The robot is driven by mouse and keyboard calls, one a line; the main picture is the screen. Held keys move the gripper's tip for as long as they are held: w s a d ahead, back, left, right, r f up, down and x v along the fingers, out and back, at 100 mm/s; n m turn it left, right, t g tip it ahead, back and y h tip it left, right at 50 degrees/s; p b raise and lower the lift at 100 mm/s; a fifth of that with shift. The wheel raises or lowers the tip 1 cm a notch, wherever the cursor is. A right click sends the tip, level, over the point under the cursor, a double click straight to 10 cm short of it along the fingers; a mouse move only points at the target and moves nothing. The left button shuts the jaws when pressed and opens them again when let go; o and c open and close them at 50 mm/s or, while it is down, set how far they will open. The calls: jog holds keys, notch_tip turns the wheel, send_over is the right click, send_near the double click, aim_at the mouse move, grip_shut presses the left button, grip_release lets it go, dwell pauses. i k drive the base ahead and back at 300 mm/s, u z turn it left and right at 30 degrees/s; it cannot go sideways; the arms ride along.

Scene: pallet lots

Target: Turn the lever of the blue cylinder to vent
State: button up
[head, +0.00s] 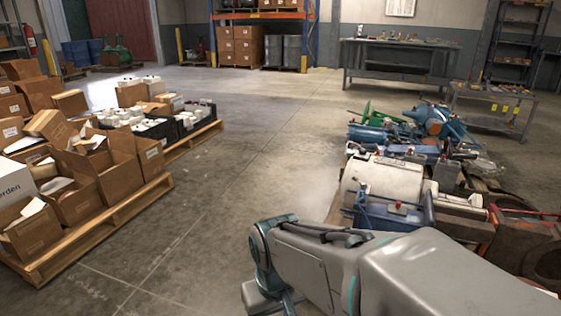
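Several blue machine parts lie on the right-hand lot of machinery. One is a rounded blue part (437,119) at the far end. Another is a long blue body (395,212) in front of a large white drum (383,190), with a small red piece on top. I cannot tell which of these is the blue cylinder, and no lever or vent marking can be made out. My grey arm reaches in from the bottom right, in front of this lot, and hides part of its near side. My gripper's fingers are not in view.
Pallets (88,235) of open cardboard boxes line the left. A clear concrete aisle (240,150) runs between them and the machinery. A workbench (398,62), a low metal table (492,108) and a shelf rack (520,40) stand at the back right.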

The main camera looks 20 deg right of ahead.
aim_at(362, 187)
jog(key=z, duration=0.35)
jog(key=i, duration=1.05)
jog(key=z, duration=1.2)
jog(key=i, duration=0.4)
jog(key=z, duration=0.3)
